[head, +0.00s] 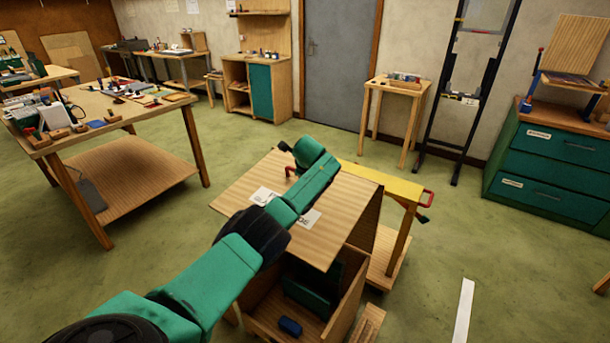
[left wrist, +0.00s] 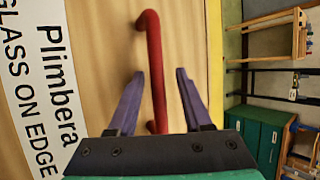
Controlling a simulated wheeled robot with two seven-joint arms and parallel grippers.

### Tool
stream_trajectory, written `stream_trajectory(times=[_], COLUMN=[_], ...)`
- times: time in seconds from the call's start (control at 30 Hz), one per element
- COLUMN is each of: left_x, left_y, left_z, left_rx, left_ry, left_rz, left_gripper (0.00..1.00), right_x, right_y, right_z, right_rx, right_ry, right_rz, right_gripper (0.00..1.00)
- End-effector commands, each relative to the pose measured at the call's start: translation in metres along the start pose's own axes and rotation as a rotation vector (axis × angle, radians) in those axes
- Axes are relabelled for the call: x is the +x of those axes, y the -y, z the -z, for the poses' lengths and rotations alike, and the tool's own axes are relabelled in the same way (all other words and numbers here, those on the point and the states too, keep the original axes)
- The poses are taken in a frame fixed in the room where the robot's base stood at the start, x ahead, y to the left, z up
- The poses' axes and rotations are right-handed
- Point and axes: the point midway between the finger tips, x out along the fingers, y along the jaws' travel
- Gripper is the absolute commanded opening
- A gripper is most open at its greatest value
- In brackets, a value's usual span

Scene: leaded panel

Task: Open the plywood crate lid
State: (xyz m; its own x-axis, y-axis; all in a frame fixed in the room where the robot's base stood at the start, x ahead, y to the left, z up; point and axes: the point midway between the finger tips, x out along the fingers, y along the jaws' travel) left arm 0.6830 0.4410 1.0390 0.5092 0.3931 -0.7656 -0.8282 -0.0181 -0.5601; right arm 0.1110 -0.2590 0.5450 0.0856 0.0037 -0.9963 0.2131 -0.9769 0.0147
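The plywood crate lid (head: 335,217) is a pale wood panel with white printed labels; it also fills much of the left wrist view (left wrist: 110,50). A dark gap below its near edge shows the crate (head: 345,305) interior. The red handle (left wrist: 153,70) on the lid stands between the fingers of my left gripper (left wrist: 160,73). The fingers are apart, with the left fingertip very near the bar; I see no clear grip. In the head view my green left arm reaches over the lid and covers part of it. The handle shows there as a small red piece (head: 291,171). My right gripper is out of view.
A dark green item (head: 313,290) and a blue item (head: 290,326) lie inside the crate. A yellow-topped stand (head: 385,183) with a red handle adjoins the crate on the right. A cluttered workbench (head: 60,140) stands left. Green floor is open around.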

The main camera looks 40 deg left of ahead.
Motion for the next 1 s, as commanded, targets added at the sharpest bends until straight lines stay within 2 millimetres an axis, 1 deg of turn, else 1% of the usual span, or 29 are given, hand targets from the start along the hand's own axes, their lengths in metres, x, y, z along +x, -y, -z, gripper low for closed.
stream_trajectory(times=[0.27,0.47,0.7,0.77,0.87,0.97,1.0], left_x=[0.001,-0.007,-0.032,-0.039,-0.056,-0.078,-0.088], left_y=[-0.001,0.0,-0.001,-0.001,-0.001,-0.002,-0.002], left_z=[0.0,0.001,-0.001,0.0,0.0,0.001,0.001], left_rx=[0.0,0.002,0.0,0.0,0.001,0.0,0.0], left_ry=[0.001,-0.002,0.001,0.001,0.001,0.001,0.001], left_rz=[-0.003,-0.003,-0.002,0.0,0.0,0.001,0.002], left_gripper=[0.5,0.5,0.5,0.5,0.5,0.5,0.5], right_x=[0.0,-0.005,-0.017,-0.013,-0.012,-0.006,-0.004], right_y=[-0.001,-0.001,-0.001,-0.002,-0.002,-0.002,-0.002], right_z=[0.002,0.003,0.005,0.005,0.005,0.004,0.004], right_rx=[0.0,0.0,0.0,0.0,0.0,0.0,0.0], right_ry=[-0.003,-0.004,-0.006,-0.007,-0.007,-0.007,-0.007], right_rz=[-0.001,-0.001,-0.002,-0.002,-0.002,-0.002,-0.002], right_gripper=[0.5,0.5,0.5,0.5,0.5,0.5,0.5])
